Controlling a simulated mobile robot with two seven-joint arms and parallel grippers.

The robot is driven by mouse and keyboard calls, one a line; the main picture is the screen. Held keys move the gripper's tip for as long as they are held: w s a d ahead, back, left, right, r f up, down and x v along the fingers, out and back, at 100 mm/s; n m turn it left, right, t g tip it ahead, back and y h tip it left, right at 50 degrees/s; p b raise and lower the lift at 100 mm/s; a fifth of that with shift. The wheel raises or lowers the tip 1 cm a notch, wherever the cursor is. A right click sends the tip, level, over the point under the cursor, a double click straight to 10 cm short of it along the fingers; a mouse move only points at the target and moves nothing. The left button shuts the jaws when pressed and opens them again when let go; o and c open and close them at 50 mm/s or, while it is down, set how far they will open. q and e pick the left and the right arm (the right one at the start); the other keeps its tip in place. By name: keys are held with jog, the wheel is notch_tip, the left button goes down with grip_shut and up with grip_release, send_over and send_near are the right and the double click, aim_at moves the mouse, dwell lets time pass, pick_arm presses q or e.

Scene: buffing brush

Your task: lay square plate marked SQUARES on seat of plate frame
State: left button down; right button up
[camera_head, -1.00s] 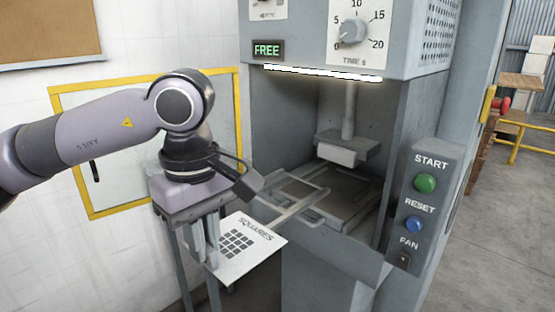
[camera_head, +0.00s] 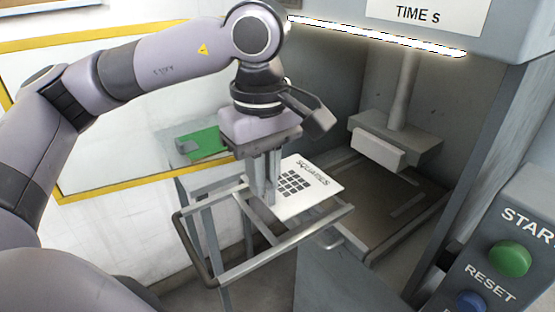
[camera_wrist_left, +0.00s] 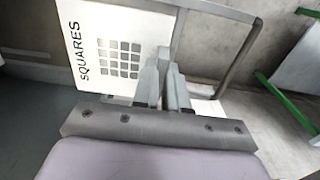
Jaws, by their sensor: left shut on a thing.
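My left gripper (camera_head: 268,198) is shut on the white square plate (camera_head: 322,190) marked SQUARES, gripping its left side. The plate has black lettering and a grid of dark squares. It is held roughly flat over the metal plate frame (camera_head: 285,245), whose bars show in front and to the left. I cannot tell whether the plate touches the frame; much of the seat is hidden. In the left wrist view, the plate (camera_wrist_left: 88,78) is left of the fingers (camera_wrist_left: 163,70), and a frame bar (camera_wrist_left: 238,58) is on the right. My right gripper is not in view.
The grey press (camera_head: 480,140) stands at right, with a pressing block (camera_head: 380,152) above its bed (camera_head: 400,205). The control panel with a green button (camera_head: 510,258) is at lower right. A side stand (camera_head: 205,178) with a green item (camera_head: 207,143) is behind the gripper.

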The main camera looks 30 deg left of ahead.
pick_arm(q)
jog(key=shift+s+f+b, duration=0.15)
jog(key=shift+f+b, duration=0.45)
jog(key=shift+f, duration=0.3)
jog(key=shift+f+b, duration=0.9)
jog(key=shift+f, duration=0.1)
jog(key=c, duration=1.1)
grip_release()
jog(key=shift+r, duration=0.15)
notch_tip(320, 180, up, 7)
